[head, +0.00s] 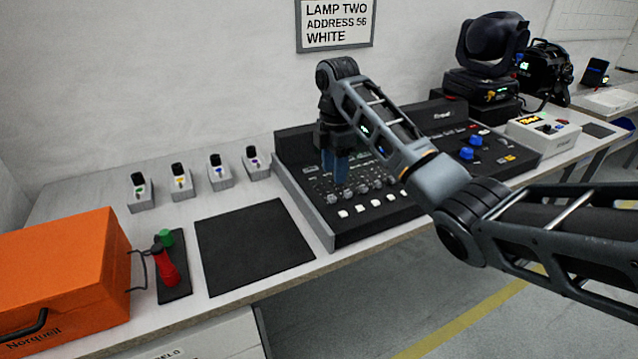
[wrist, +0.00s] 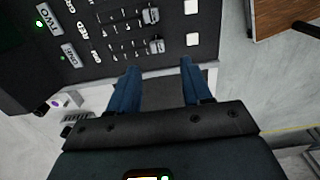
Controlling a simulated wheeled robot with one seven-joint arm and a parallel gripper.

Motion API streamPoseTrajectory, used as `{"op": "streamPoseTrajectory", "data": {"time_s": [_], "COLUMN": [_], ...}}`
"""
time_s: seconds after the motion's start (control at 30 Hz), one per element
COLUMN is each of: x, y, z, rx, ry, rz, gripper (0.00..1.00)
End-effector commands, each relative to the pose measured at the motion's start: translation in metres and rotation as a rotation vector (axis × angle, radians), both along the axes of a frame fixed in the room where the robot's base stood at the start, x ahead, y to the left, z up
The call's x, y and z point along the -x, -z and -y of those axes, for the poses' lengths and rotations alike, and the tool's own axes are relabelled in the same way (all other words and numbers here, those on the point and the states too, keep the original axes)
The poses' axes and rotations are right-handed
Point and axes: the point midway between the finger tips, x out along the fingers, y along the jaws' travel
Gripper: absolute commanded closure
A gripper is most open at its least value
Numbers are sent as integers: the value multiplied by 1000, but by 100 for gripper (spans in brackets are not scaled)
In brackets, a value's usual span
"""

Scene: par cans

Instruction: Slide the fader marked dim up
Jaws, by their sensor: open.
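The black lighting desk (head: 312,209) stands on the table, with a row of grey fader caps across its front half. In the wrist view its panel (wrist: 92,49) shows rotated, with slots, two grey fader caps (wrist: 156,46) and white buttons (wrist: 192,40). I can read ONE, TWO and RED there; I cannot make out a dim label, so I cannot tell which fader is dim. My gripper (head: 336,182) points down over the left part of the desk. Its blue fingers (wrist: 158,78) are apart with nothing between them. I cannot tell whether they touch the panel.
Several small switch boxes (head: 181,190) stand along the wall to the left. A black mat (head: 255,245) and an orange case (head: 60,265) lie left of the desk. A moving-head lamp (head: 492,55) and a white box (head: 543,135) are at the right. A wall sign hangs behind.

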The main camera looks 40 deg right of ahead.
Motion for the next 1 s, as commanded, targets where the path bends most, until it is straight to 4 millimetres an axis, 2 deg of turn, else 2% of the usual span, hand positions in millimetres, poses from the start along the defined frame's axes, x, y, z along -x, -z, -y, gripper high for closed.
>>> {"op": "streamPoseTrajectory", "data": {"time_s": [0.17, 0.6, 0.77, 1.0], "x": [1, 1, 1, 1], "y": [8, 69, 77, 78], "z": [1, 1, 1, 1], "rx": [-1, 1, 2, 1], "ry": [0, -1, 0, -1], "rz": [-3, -3, -2, -1], "gripper": [51, 51, 51, 51]}}
